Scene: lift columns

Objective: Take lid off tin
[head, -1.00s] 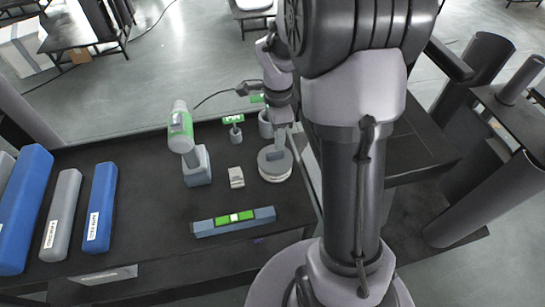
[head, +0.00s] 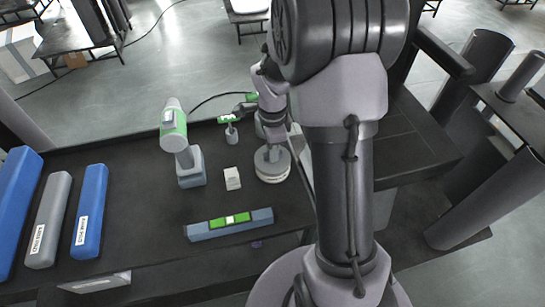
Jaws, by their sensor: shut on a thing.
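The tin (head: 273,179) is a low round container with a pale lower part, near the right side of the black table in the head view. Its grey lid (head: 266,165) sits on top of it or very close above it; I cannot tell whether there is a gap. My gripper (head: 272,153) points down at the lid's middle and is shut on the lid, probably at a knob that the fingers hide. My arm stands to the right and covers the table's right edge.
A green and grey drill (head: 188,160) stands left of the tin, with a small pale block (head: 232,178) between them. A small green-topped item (head: 230,131) is behind. A spirit level (head: 229,224) lies in front. Blue cases (head: 90,211) lie at left.

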